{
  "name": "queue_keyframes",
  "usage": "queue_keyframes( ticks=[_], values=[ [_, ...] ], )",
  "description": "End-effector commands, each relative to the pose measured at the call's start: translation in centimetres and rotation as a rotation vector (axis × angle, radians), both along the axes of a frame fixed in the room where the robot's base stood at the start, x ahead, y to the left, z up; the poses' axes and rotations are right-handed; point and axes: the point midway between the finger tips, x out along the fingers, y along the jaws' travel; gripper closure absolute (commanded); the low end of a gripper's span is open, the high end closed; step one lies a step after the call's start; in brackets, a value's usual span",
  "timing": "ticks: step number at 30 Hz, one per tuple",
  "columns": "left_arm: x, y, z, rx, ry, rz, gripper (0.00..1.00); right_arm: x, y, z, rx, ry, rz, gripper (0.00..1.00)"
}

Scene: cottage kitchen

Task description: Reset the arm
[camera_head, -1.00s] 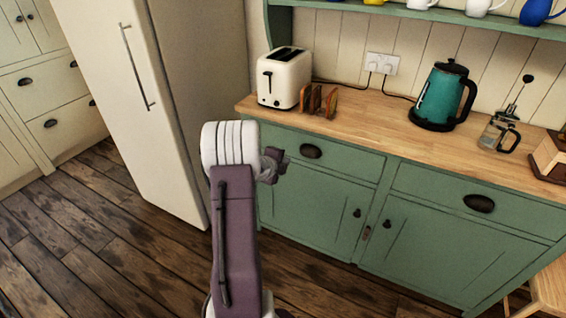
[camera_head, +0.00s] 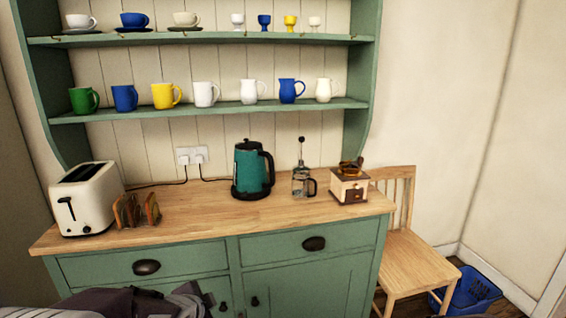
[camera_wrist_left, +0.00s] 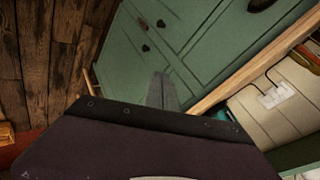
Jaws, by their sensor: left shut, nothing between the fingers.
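My left arm comes in low along the bottom left edge of the head view. Its dark gripper (camera_head: 198,299) is in front of the green dresser's lower front (camera_head: 310,275), below the worktop. In the left wrist view the gripper's fingers (camera_wrist_left: 162,92) are together, shut and empty, with the green doors behind them. I cannot tell the gap to the doors. My right arm and gripper are not in view.
On the worktop (camera_head: 215,212) stand a cream toaster (camera_head: 82,200), a toast rack (camera_head: 137,210), a teal kettle (camera_head: 250,170), a French press (camera_head: 301,183) and a coffee grinder (camera_head: 349,186). Mugs line the shelf above (camera_head: 215,109). A wooden chair (camera_head: 412,262) and blue basket (camera_head: 474,289) are right.

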Motion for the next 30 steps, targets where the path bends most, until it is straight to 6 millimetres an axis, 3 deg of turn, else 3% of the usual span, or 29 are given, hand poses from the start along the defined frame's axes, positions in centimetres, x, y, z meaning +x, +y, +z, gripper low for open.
queue_keyframes(
  ticks=[1,6,11,13,22,26,30],
  values=[
    [-2.7,-0.9,-1.4,-0.079,0.088,0.096,1.0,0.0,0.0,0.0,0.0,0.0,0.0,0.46],
    [-11.8,-1.2,-5.8,-0.307,0.392,0.52,1.0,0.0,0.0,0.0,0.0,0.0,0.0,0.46],
    [-19.1,-1.8,-8.0,-0.452,0.634,0.963,1.0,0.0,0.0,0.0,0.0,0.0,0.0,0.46],
    [-18.8,-1.8,-4.0,-0.463,0.623,0.978,1.0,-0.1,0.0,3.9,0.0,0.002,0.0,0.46],
    [-18.7,-1.8,5.2,-0.459,0.621,0.973,1.0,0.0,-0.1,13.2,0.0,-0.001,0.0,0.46],
    [-18.7,-1.8,6.8,-0.46,0.621,0.972,1.0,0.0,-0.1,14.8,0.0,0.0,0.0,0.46],
    [-18.7,-1.8,6.6,-0.459,0.621,0.971,1.0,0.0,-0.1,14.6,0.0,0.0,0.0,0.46]
  ],
)
